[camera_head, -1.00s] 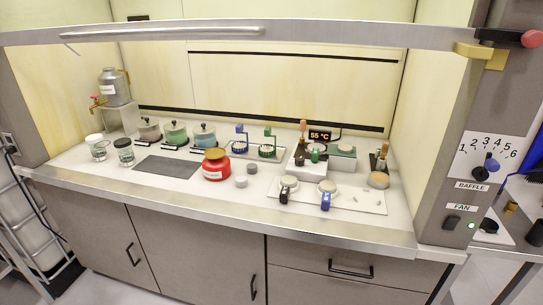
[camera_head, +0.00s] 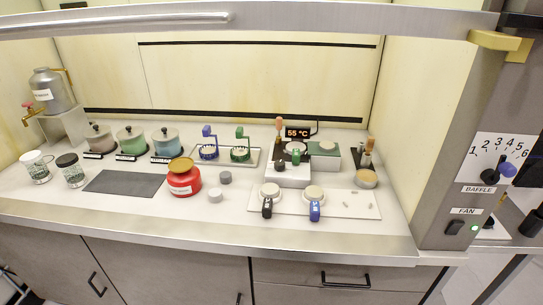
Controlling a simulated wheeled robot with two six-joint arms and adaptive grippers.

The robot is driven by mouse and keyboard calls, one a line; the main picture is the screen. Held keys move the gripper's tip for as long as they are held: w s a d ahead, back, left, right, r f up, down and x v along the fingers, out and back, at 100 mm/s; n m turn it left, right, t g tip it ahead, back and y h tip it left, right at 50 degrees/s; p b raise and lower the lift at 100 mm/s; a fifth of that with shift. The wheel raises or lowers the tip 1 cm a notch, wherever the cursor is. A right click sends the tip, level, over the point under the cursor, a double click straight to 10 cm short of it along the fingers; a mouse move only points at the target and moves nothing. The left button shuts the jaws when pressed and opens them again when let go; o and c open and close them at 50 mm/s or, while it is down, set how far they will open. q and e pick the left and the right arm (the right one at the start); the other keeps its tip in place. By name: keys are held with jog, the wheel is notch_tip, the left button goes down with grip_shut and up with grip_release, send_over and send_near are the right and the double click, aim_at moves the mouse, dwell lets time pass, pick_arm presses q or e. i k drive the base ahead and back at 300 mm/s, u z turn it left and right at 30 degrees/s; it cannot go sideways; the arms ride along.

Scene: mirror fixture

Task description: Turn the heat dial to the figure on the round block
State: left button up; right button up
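A black display (camera_head: 297,133) reading "55 °C" stands at the back right of the worktop. In front of it is a small white box-shaped unit (camera_head: 290,177) with dark and green parts on top. I cannot pick out a heat dial on it for certain. Two small round grey blocks (camera_head: 225,177) (camera_head: 215,196) sit near the middle, right of a red jar (camera_head: 184,178). No figure on either block is legible at this size. Neither of my grippers is in view.
A baffle dial (camera_head: 507,170) marked 1 to 6 and a fan switch (camera_head: 454,228) are on the right post. A metal sash bar (camera_head: 300,20) crosses above. A white tray (camera_head: 345,207) holds small items; a dark mat (camera_head: 124,183) lies left, with pots behind.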

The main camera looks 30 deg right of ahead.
aim_at(279, 165)
jog(key=z, duration=0.35)
jog(key=i, duration=0.5)
jog(key=z, duration=0.55)
